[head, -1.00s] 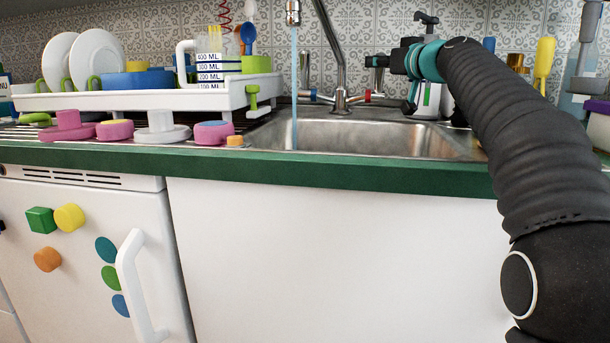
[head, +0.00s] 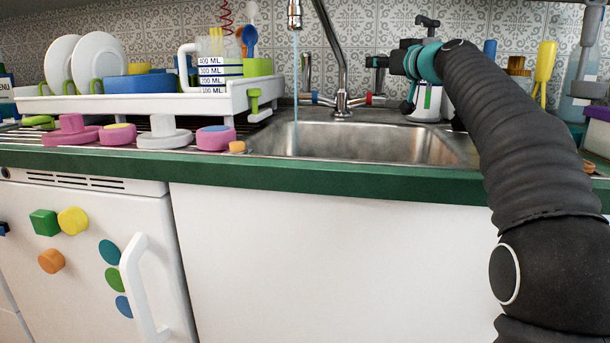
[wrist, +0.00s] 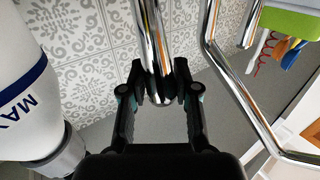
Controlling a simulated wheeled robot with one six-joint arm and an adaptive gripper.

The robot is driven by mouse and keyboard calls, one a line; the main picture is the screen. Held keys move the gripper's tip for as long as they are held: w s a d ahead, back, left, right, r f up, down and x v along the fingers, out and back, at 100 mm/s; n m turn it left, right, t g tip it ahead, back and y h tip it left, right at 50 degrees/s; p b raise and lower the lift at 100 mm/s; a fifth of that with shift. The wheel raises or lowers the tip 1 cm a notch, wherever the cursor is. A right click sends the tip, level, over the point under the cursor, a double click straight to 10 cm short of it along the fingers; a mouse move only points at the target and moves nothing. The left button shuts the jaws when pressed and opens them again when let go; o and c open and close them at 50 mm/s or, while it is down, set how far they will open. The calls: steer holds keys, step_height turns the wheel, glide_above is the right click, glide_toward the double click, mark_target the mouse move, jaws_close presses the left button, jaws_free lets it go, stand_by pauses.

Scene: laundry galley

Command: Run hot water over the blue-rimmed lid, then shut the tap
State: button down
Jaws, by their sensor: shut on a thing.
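The tap (head: 343,70) stands behind the metal sink (head: 350,143). A thin bluish stream of water (head: 295,85) falls from its spout into the sink. The lever with the red ring (head: 377,82) is at the tap's right, and the lever with the blue ring (head: 305,72) is at its left. My gripper (head: 383,63) is at the red-ringed lever. In the wrist view my gripper (wrist: 160,92) is shut on this chrome lever (wrist: 151,45), which lies between its fingers. I cannot see the blue-rimmed lid; the sink's front edge hides much of the basin floor.
A white dish rack (head: 140,104) with plates and a measuring jug stands left of the sink. Pink and white pieces lie before it. A white bottle (wrist: 30,100) is close left of my gripper in the wrist view. The curved spout (wrist: 215,50) is close right.

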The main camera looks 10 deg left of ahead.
steer(key=shift+f, duration=0.1)
steer(key=shift+w+p, duration=0.7)
steer(key=shift+w, duration=0.35)
steer(key=c, duration=0.9)
jaws_free()
steer(key=shift+d, duration=0.2)
steer(key=shift+a, duration=0.1)
steer(key=shift+s+d+r, duration=0.2)
steer(key=shift+s+d, duration=0.05)
steer(key=shift+s, duration=0.25)
steer(key=v, duration=1.1)
steer(key=shift+w+f, duration=0.1)
